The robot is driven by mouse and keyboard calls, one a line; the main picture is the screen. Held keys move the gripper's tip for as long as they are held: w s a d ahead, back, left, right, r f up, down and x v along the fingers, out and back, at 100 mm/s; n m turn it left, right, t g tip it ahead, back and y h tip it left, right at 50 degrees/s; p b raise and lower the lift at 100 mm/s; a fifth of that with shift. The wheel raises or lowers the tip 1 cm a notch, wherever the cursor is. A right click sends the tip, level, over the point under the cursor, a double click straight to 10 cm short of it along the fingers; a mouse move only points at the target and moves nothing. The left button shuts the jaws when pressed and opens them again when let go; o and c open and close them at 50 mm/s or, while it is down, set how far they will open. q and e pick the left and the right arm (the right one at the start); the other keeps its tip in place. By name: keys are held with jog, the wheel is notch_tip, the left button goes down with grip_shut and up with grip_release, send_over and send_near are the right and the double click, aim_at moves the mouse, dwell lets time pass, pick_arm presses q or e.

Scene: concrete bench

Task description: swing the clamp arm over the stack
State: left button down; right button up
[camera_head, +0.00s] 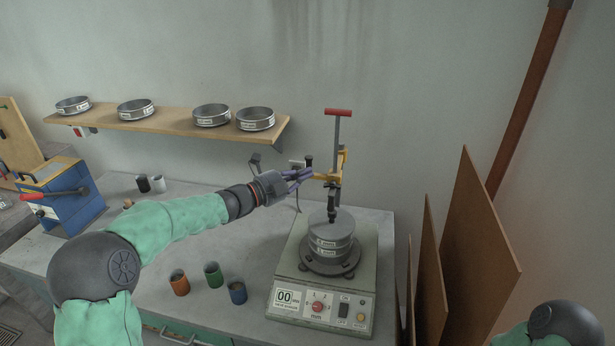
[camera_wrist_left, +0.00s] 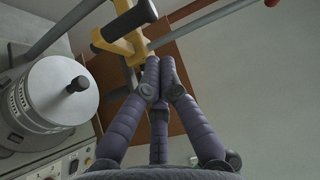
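The sieve stack (camera_head: 331,240), grey with a lid, stands on the shaker base (camera_head: 320,308); in the left wrist view the stack (camera_wrist_left: 45,95) is at the left. The yellow clamp arm (camera_head: 329,177) is on an upright behind it, with a dark spindle hanging down. In the head view the spindle's lower end overlaps the lid; I cannot tell the depth between them. The clamp arm (camera_wrist_left: 128,35) also shows in the left wrist view. My left gripper (camera_head: 309,173) has its purple fingertips together, right at the yellow arm's left end; contact is unclear. My right gripper is out of view.
A red-topped T-handle (camera_head: 339,112) rises above the clamp. Small cups (camera_head: 213,275) stand left of the shaker. Brown boards (camera_head: 478,230) lean at the right. A shelf (camera_head: 180,122) with several sieves hangs behind. Bench surface near the blue machine (camera_head: 62,197) is partly clear.

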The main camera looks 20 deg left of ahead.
pick_arm(q)
jog(key=a, duration=0.7)
jog(key=shift+s+f, duration=0.35)
jog(key=shift+s, duration=0.05)
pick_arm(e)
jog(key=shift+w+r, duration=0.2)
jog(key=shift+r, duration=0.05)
pick_arm(q)
jog(key=shift+a, duration=0.1)
